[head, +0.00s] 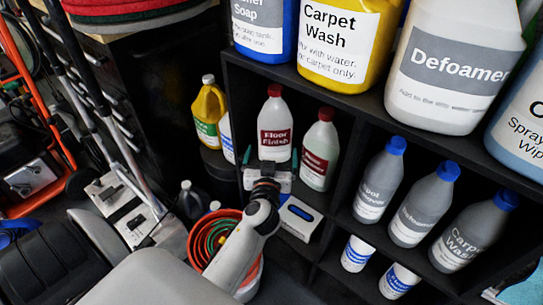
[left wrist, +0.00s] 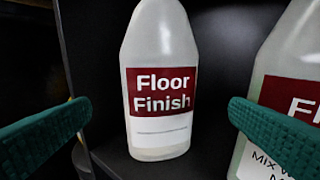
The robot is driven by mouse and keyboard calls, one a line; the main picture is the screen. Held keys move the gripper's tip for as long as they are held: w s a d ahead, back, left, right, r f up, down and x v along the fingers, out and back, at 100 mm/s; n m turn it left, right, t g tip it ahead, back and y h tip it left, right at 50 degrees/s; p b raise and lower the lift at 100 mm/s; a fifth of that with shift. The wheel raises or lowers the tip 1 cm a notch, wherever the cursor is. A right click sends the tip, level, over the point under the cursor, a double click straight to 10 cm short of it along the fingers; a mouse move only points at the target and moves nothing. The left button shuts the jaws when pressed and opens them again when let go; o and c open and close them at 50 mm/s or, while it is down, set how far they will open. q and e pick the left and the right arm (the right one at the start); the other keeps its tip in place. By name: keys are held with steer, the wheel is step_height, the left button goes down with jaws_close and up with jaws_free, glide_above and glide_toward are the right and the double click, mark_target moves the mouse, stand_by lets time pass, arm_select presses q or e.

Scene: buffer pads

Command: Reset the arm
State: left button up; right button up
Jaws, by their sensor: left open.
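My left gripper (head: 269,158) reaches up from the bottom of the head view to a compartment of the black shelf. Its green-padded fingers are open and apart, with nothing between them. A white floor finish bottle (head: 275,125) with a red label stands upright just beyond the fingers. In the left wrist view, this floor finish bottle (left wrist: 161,60) stands between and behind the open fingers of the left gripper (left wrist: 160,115). A second red-labelled bottle (head: 319,150) stands to its right, partly behind the right finger in the left wrist view (left wrist: 290,60). My right gripper is not in view.
The black shelf (head: 345,98) has uprights close to my left gripper. Large jugs, including a defoamer jug (head: 450,65), stand on top. Grey blue-capped bottles (head: 420,205) fill the right compartment. A bucket with coiled hose (head: 213,238) stands beside my left forearm. Floor machines (head: 130,210) crowd the left.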

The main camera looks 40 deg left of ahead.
steer(key=shift+s+f, duration=0.2)
steer(key=shift+s, duration=0.35)
